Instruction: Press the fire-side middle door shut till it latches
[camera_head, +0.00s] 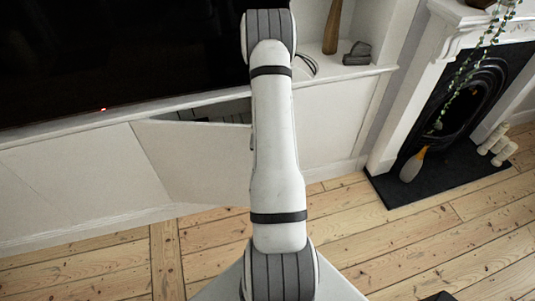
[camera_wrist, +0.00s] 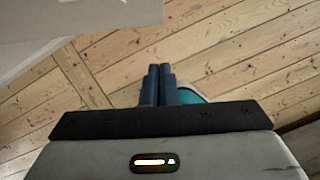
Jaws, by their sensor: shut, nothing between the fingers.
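The white cabinet door (camera_head: 190,160) stands ajar in the low cabinet left of the fireplace. It is hinged at its left side, and a dark gap (camera_head: 215,110) shows above it. My arm hides its right edge. In the wrist view a pale panel (camera_wrist: 75,20), probably this door, fills the top left. My gripper (camera_wrist: 160,72) is shut and empty, pointing over the floorboards below and to the right of that panel, apart from it in the picture. My gripper cannot be made out in the head view.
A closed white door (camera_head: 325,125) lies right of my arm, and another closed panel (camera_head: 75,180) lies left. The fireplace (camera_head: 460,100) and its dark hearth (camera_head: 440,170) stand at the right. A television (camera_head: 110,50) is above the cabinet. Floorboards (camera_head: 440,240) in front are mostly clear.

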